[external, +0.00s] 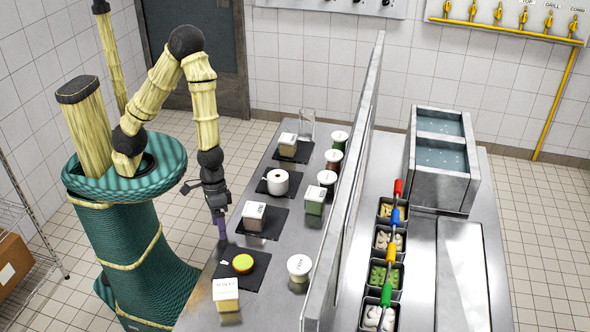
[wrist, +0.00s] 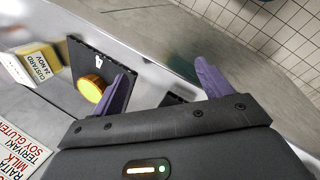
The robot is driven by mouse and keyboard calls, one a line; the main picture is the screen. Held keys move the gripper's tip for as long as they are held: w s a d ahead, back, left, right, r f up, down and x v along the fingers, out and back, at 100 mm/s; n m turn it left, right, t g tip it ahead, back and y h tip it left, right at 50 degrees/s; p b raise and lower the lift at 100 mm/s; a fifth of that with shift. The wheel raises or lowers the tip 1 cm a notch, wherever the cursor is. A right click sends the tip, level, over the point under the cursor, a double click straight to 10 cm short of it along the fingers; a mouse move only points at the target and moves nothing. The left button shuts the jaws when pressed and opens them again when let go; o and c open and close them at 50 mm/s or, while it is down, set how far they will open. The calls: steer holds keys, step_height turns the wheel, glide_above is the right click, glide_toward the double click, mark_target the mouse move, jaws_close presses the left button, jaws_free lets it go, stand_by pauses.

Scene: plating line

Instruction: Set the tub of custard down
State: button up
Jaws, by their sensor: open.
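The tub of custard (external: 226,296) is a square pale-yellow tub with a white top, upright at the near end of the steel counter. In the wrist view the tub (wrist: 38,68), labelled "CUSTARD 24 NOV", stands close beside a black mat (wrist: 88,50). A round yellow item (external: 243,264) sits on that mat; it also shows in the wrist view (wrist: 90,88). My gripper (external: 220,228) is open and empty, above the counter's left edge, apart from the tub. Its two purple fingers are spread in the wrist view (wrist: 166,88).
More black mats run along the counter, bearing a grey-brown tub (external: 254,216), a white round pot (external: 277,182) and a beige tub (external: 287,144). A white-lidded round tub (external: 299,268) stands to the right, by a tall metal divider (external: 345,180). Floor is open left of the counter.

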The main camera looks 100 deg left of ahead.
steer(key=s+a+r+m+y, duration=0.1)
steer(key=s+a+r+m, duration=0.1)
steer(key=a+r, duration=0.3)
steer(key=s+a+r+m+t+y, duration=0.1)
steer(key=s+a+r+m+y, duration=0.1)
steer(key=a+r+m, duration=0.3)
steer(key=shift+s+a+r, duration=0.45)
steer(key=shift+a+r, duration=0.2)
steer(key=shift+r, duration=0.25)
steer(key=s+b+x, duration=0.3)
steer(key=b+x, duration=1.1)
steer(key=s+a+f+b+x, duration=0.1)
steer(key=s+b+x, duration=0.2)
steer(key=b+x, duration=1.1)
steer(key=shift+f+b, duration=0.35)
steer(key=shift+b, duration=0.25)
steer(key=shift+w, duration=0.1)
stand_by(2.6)
